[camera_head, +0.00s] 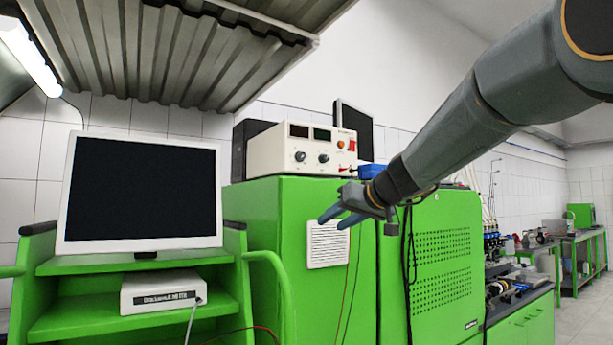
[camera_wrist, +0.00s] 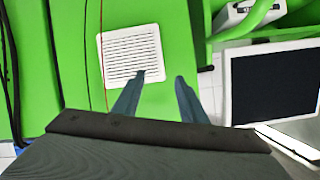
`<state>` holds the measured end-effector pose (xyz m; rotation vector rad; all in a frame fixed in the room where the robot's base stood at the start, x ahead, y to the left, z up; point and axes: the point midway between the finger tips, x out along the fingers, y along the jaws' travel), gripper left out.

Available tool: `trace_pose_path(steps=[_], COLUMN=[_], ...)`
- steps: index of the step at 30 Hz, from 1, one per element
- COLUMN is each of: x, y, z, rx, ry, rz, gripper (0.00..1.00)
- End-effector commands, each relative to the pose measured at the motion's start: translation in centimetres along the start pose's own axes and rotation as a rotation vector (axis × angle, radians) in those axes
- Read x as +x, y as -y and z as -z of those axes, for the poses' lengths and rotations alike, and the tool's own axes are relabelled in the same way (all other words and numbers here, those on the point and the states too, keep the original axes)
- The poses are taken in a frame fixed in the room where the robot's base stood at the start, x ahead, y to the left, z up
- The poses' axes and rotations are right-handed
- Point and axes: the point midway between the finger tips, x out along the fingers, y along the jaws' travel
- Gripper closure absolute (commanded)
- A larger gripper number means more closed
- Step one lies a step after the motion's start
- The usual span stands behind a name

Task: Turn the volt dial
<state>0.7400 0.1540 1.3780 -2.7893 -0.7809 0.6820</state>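A cream power supply box (camera_head: 301,148) stands on top of the green cabinet. Its front has two dark displays and two dark round dials, a left dial (camera_head: 300,156) and a right dial (camera_head: 323,158). Their labels are too small to read, so I cannot tell which is the volt dial. My gripper (camera_head: 334,218) is in front of the cabinet, below the box and apart from the dials. In the wrist view my gripper (camera_wrist: 160,76) shows two blue-grey fingers spread apart with nothing between them. The dials are not in the wrist view.
The green cabinet (camera_head: 282,240) has a white vent (camera_head: 328,244), also in the wrist view (camera_wrist: 131,56). Red and black cables hang down its front. A monitor (camera_head: 140,192) stands left on a green rack above a white box (camera_head: 163,290). A corrugated canopy (camera_head: 170,50) hangs overhead.

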Motion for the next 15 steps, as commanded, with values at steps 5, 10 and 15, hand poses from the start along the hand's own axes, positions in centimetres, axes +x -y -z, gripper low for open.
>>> trace_pose_path(steps=[5,10,15], x=[-2.1,-3.7,-2.6], y=[4.4,6.4,7.0], z=[11.9,16.4,17.5], rx=[-0.106,-0.15,-0.155], ry=[-0.256,-0.36,-0.37], rz=[0.106,0.144,0.149], gripper=[0.61,0.61,0.61])
